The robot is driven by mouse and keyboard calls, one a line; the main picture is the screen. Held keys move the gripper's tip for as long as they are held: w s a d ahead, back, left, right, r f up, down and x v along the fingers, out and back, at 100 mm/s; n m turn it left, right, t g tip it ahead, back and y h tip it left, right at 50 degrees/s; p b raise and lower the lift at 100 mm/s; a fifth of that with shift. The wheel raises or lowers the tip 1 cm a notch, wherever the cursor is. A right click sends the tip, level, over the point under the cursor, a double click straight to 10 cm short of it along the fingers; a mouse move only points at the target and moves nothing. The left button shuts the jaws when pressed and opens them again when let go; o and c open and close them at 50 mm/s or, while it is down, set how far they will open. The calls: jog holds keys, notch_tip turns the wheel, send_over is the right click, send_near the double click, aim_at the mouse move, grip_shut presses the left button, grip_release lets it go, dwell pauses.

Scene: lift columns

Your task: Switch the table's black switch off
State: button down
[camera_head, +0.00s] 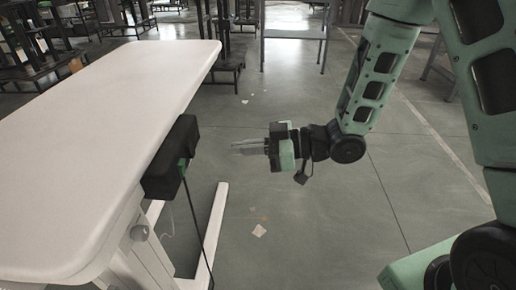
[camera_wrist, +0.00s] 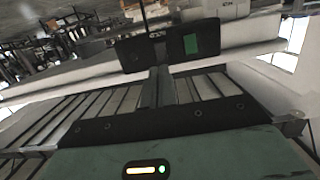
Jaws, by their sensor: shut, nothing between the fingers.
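The black switch box (camera_head: 170,160) is fixed to the right edge of the white table (camera_head: 90,120) in the head view. A small green part shows low on its side, and a black cable hangs from it. In the wrist view the black switch box (camera_wrist: 135,52) lies ahead with a green rectangular button (camera_wrist: 191,44) on its right half and a small light label near its middle. My gripper (camera_head: 236,148) is shut and empty. It points left at the box, a clear gap to its right. My gripper fingers (camera_wrist: 158,76) show below the box in the wrist view.
The table's white leg and foot (camera_head: 216,225) stand on the grey floor below the box. Dark metal racks and a grey bench (camera_head: 292,33) are at the back. The floor around my gripper is clear apart from small scraps of paper.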

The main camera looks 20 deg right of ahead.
aim_at(194, 154)
jog(key=b+x, duration=0.1)
jog(key=x, duration=0.7)
jog(key=shift+a+b, duration=0.1)
jog(key=shift+b, duration=0.2)
jog(key=y+b, duration=0.1)
jog(key=b, duration=0.1)
jog(key=a+f+y+b, duration=0.1)
jog(key=b, duration=0.1)
jog(key=shift+w+t+y+b, duration=0.1)
jog(key=shift+t+y+b, duration=0.2)
jog(key=shift+t, duration=0.1)
jog(key=shift+d, duration=0.1)
